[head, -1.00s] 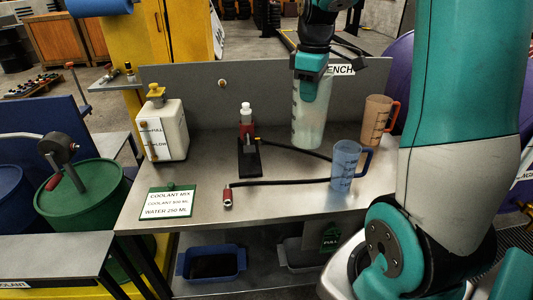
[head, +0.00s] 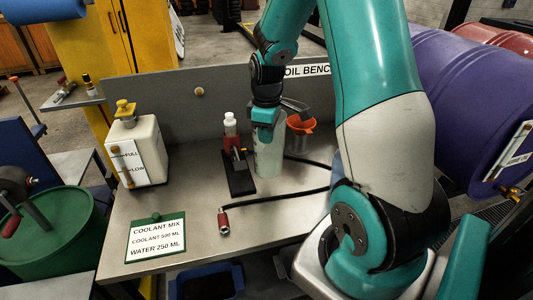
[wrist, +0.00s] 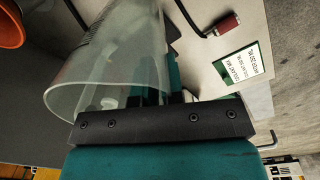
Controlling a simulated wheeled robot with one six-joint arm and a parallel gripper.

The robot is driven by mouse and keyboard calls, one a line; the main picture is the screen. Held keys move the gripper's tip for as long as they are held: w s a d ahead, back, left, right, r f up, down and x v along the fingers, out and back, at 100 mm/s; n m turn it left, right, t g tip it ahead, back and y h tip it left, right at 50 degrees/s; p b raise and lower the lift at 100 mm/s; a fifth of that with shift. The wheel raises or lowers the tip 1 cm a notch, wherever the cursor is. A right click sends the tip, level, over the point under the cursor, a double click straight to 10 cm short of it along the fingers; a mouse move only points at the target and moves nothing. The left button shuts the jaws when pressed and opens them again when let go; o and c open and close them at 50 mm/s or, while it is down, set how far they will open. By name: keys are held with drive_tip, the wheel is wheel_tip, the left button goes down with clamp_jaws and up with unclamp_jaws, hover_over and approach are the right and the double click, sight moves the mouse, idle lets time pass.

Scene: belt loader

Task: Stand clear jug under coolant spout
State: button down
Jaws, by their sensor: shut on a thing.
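The clear jug (head: 269,158) is in my gripper (head: 265,120), near the back of the bench and just right of the black-based stand (head: 240,180) with a red body and white top. It looks roughly upright; I cannot tell whether its base touches the bench. In the wrist view the jug (wrist: 112,58) fills the upper left, its wide mouth facing the camera, and it looks empty. My gripper is shut on its side. A white tank (head: 148,150) with a yellow cap and FULL and LOW marks stands at the bench's left. I cannot tell which part is the coolant spout.
A black hose with a red end (head: 223,222) lies across the bench (head: 185,205). A green-edged coolant mix card (head: 156,238) is at the front left. An orange funnel (head: 301,126) is right of the jug. The bench between tank and stand is clear.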

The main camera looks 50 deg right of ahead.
hover_over(267, 173)
drive_tip(key=shift+f+p, duration=0.3)
drive_tip(key=shift+f, duration=3.25)
drive_tip(key=shift+f, duration=0.2)
drive_tip(key=c, duration=1.2)
unclamp_jaws()
drive_tip(key=shift+c, duration=0.2)
drive_tip(key=shift+r, duration=0.15)
